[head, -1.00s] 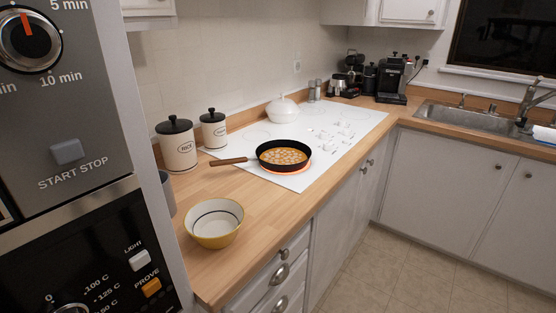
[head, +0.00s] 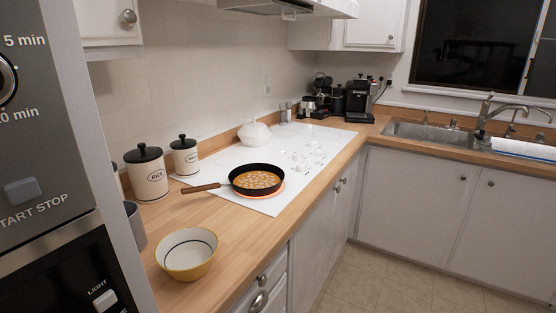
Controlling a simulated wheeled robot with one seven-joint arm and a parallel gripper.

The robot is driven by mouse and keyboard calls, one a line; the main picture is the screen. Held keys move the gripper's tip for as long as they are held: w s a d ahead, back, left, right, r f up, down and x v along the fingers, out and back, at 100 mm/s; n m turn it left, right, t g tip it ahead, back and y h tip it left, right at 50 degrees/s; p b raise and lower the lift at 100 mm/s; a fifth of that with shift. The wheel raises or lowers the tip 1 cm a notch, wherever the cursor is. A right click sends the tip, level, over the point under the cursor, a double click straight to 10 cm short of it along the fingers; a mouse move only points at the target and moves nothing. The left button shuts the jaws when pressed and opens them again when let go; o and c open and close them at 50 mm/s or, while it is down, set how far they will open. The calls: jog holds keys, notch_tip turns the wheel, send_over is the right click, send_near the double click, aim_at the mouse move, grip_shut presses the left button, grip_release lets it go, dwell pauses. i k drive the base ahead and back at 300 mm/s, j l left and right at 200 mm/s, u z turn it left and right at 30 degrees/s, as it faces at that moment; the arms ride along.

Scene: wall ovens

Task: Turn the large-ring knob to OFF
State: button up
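The white cooktop (head: 230,155) is set into the wooden counter in the middle of the head view. Several small white knobs (head: 304,157) sit on its right part; their markings and pointer positions are too small to read, so I cannot tell which one is the large-ring knob. A black frying pan (head: 256,179) with a wooden handle holds food and stands on the near ring (head: 281,190), which glows orange-red at the pan's edge. A white lidded pot (head: 254,133) stands at the cooktop's back edge. My gripper is not in view.
A yellow-rimmed bowl (head: 186,254) stands on the near counter. Two white canisters (head: 147,174) stand by the wall. A tall oven unit (head: 40,120) fills the left edge. Tiled floor (head: 345,285) is clear in front of the cabinets.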

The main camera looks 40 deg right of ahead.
aim_at(300, 167)
jog(key=i+l, duration=0.1)
jog(key=l, duration=0.3)
jog(key=i+l, duration=0.15)
jog(key=l, duration=0.2)
jog(key=i+l, duration=0.1)
jog(key=l, duration=0.3)
jog(key=i+l, duration=0.1)
jog(key=l, duration=0.25)
jog(key=z, duration=0.05)
